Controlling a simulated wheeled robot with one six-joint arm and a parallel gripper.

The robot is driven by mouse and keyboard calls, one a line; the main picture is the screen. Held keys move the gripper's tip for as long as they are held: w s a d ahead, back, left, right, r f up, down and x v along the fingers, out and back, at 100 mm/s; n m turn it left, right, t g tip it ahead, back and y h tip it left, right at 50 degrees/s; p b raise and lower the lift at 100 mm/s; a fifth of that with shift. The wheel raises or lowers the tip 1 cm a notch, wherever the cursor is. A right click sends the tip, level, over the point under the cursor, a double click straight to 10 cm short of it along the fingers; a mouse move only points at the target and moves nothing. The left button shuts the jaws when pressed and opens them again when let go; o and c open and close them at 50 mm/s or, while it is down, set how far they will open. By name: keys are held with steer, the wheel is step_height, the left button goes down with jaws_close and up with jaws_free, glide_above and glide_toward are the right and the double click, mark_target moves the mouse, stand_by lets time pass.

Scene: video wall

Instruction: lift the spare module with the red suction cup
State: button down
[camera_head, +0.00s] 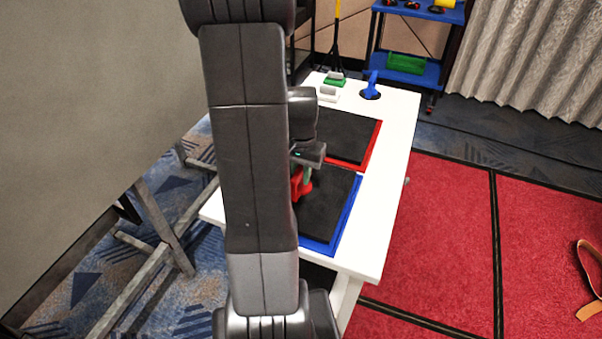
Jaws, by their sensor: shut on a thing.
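My gripper (309,168) is shut on the red suction cup (299,188), seen just right of my arm. The cup is at the left part of a black module (325,196) on a blue-edged tray (343,220) at the near end of the white table. My arm hides the left part of this module and much of the cup. I cannot tell whether the cup touches the module. A second black module (345,136) lies on a red-edged tray (370,150) behind it.
A blue handled tool (371,86) and small green and white block-like items (334,80) stand at the table's far end. A large grey panel (90,90) on a frame stands left. A blue shelf cart (410,68) is behind. Red carpet on the right is mostly clear.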

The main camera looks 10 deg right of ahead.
steer(key=shift+r+p, duration=2.65)
steer(key=shift+r, duration=0.9)
